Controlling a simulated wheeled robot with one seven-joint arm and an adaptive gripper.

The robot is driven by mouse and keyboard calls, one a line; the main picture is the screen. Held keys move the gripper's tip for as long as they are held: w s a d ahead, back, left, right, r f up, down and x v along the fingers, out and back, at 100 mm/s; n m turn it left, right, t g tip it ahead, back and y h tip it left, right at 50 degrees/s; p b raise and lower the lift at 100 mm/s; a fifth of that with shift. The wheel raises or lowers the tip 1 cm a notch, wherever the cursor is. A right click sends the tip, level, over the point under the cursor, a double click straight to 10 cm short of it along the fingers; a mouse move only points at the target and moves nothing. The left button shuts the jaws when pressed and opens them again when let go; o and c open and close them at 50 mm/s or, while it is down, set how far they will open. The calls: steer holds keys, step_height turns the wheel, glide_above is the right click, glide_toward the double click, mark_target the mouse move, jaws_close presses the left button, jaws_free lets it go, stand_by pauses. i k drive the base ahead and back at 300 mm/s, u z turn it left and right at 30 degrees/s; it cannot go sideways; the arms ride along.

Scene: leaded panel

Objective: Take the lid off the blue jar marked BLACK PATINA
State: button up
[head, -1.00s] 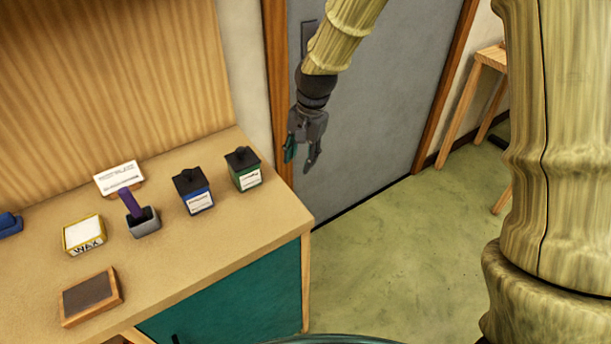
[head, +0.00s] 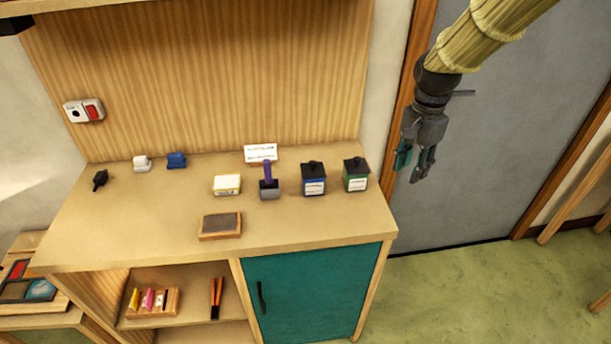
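The blue jar (head: 314,187) stands upright on the bench top, right of centre, with a pale label on its front that is too small to read. Its black lid (head: 313,168), with a small knob, sits on it. A green jar (head: 356,183) with a similar black lid (head: 356,163) stands just to its right. My gripper (head: 411,168) hangs in the air to the right of both jars, in front of the grey door. Its fingers point down, apart and empty, and touch nothing.
The wooden bench (head: 130,229) also holds a wax tin (head: 227,184), a purple-handled tool in a grey block (head: 269,189), a card (head: 260,153) and a framed dark pad (head: 220,225). A panelled back wall rises behind. The bench front right is clear.

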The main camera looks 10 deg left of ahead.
mark_target(314, 169)
steer(key=u, duration=3.8)
steer(key=k, duration=2.25)
steer(key=z, duration=1.6)
steer(key=i, duration=0.5)
